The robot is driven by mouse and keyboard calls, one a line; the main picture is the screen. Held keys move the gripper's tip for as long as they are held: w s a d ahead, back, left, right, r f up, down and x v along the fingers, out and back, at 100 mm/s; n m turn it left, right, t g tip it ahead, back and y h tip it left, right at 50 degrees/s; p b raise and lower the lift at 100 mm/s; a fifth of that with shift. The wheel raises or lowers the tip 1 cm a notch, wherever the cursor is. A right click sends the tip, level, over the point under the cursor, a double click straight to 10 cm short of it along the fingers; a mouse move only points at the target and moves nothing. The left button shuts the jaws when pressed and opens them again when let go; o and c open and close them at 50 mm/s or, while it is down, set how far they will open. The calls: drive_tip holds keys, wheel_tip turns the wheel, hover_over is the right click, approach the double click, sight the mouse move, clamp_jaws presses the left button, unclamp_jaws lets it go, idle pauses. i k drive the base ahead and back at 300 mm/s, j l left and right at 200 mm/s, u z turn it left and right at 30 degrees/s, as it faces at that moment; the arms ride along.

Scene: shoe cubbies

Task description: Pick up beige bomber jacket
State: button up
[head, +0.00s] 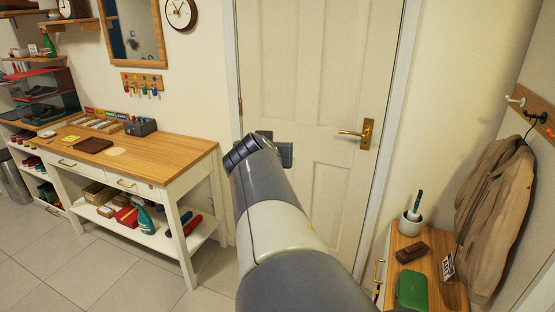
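The beige bomber jacket (492,215) hangs from a dark hook on a wooden rail on the wall at the far right. Its lower part hangs beside a small wooden-topped cabinet. My gripper (274,150) is at the end of my arm, in front of the white door near the picture's middle. It is well to the left of the jacket and apart from it. My arm hides most of the gripper, so I cannot tell whether its fingers are open or shut.
The small cabinet (391,271) carries a cup (410,224), a brown block (412,252), a green case (411,289) and a small sign (447,266). A wooden-topped table (180,150) stands at the left. The door (310,60) is closed. Tiled floor lies clear at lower left.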

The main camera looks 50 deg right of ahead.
sight(491, 204)
drive_tip(key=i+z, duration=0.4)
drive_tip(key=i+j+z, duration=0.2)
drive_tip(key=i+z, duration=0.2)
drive_tip(key=i+l+z, duration=0.15)
drive_tip(key=z, duration=0.3)
drive_tip(key=i+z, duration=0.6)
drive_tip(key=z, duration=0.35)
drive_tip(key=i+j+z, duration=0.1)
drive_tip(key=i+z, duration=0.15)
drive_tip(key=z, duration=0.2)
drive_tip(key=i+l+z, duration=0.1)
drive_tip(key=i+z, duration=0.4)
drive_tip(key=i+j+z, duration=0.1)
drive_tip(key=i+z, duration=0.4)
drive_tip(key=i, duration=0.05)
